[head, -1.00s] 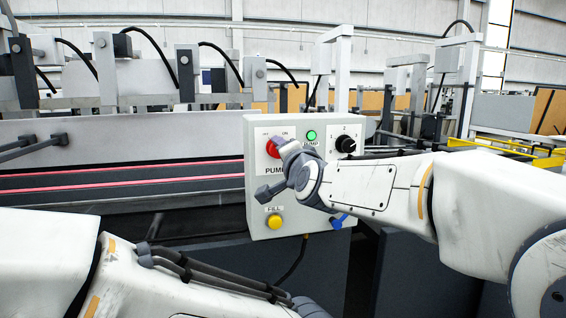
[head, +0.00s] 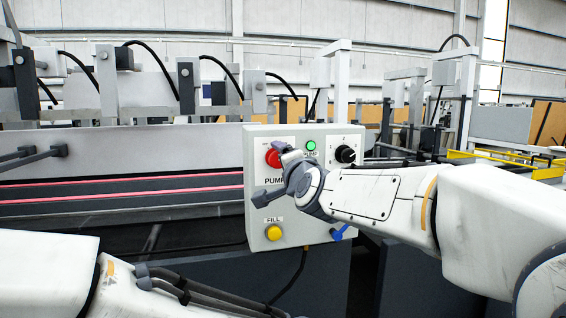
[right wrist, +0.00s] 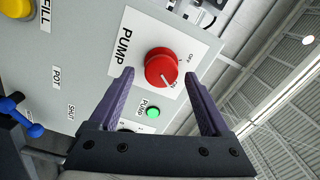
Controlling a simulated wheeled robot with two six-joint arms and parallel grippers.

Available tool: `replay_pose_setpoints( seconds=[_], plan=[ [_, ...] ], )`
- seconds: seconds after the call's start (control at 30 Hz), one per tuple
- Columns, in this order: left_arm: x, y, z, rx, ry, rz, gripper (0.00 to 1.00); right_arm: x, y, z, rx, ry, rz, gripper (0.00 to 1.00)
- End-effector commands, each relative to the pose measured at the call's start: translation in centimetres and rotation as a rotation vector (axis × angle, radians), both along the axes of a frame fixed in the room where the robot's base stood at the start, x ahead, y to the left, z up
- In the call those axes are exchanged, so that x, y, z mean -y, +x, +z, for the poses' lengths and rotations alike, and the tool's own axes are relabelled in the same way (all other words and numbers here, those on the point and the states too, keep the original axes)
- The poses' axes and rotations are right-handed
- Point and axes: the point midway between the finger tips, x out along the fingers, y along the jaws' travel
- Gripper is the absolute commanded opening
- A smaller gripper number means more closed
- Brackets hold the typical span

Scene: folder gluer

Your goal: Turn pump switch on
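The pump switch is a red round knob (head: 273,157) at the upper left of a grey control box (head: 258,221); its label reads PUMP. In the right wrist view the knob (right wrist: 163,68) lies between and just beyond my fingertips. Its white mark points toward the lower right.
A green lamp (head: 310,145) and a black dial (head: 345,154) sit right of the knob. A yellow FILL button (head: 274,233) is below, and a blue valve handle (head: 343,232) is at the box's lower right. Machine rails (head: 120,190) run to the left.

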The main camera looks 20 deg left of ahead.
Motion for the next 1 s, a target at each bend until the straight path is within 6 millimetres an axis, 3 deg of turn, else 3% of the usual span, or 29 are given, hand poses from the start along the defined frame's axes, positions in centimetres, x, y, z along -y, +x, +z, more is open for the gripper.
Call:
replay_pose_setpoints(
  seconds=[0.37,0.8,1.0],
  plan=[
    [0.0,0.0,-0.3,0.000,0.000,0.000,0.50,0.4,-0.9,0.0,0.002,-0.001,0.002,0.81],
    [0.0,0.0,-1.0,0.000,0.000,0.000,0.50,5.0,-7.4,0.1,0.003,0.001,0.002,0.81],
    [0.0,0.0,-1.1,0.000,0.000,0.000,0.50,5.8,-8.6,0.0,0.000,-0.001,0.001,0.81]
  ],
)
